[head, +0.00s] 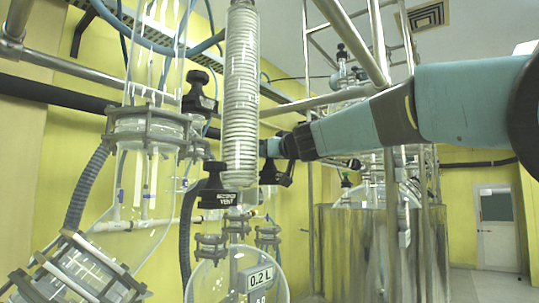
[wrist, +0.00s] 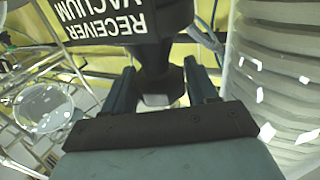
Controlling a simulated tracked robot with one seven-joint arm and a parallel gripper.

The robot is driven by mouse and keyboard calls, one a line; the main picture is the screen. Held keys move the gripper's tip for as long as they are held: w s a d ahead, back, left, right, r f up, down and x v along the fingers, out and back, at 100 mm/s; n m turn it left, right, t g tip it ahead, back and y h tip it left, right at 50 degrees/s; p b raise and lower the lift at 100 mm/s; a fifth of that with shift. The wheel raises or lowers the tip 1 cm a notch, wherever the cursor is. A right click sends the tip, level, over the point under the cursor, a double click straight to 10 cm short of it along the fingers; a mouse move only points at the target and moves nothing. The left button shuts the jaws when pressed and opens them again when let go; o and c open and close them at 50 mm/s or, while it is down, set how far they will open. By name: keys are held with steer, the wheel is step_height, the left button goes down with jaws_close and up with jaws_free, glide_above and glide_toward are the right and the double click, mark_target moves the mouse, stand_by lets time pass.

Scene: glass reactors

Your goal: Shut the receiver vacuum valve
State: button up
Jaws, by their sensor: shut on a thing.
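The receiver vacuum valve (wrist: 152,58) is black, with a label plate (wrist: 100,18) that reads "RECEIVER VACUUM" upside down in the wrist view. My gripper (wrist: 161,88) has one finger on each side of the valve's dark knob and is shut on it. In the head view my gripper (head: 272,148) reaches in from the right, behind the coiled glass condenser. The black valve body (head: 275,174) shows just below it there, partly hidden by the condenser. The handle's exact angle cannot be told.
The coiled condenser (head: 240,100) stands close to my gripper and fills the right side of the wrist view (wrist: 275,65). A black receiver vent valve (head: 217,186) sits to the left. A steel vessel (head: 365,250) stands at right.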

steer(key=o, duration=0.7)
steer(key=shift+o, duration=0.2)
steer(key=n+g+y, duration=0.5)
steer(key=y, duration=0.1)
steer(key=shift+w, duration=0.1)
steer(key=n+g+y, duration=0.2)
steer(key=n+g, duration=0.1)
steer(key=g, duration=0.1)
steer(key=shift+g+y, duration=0.3)
steer(key=shift+c, duration=0.4)
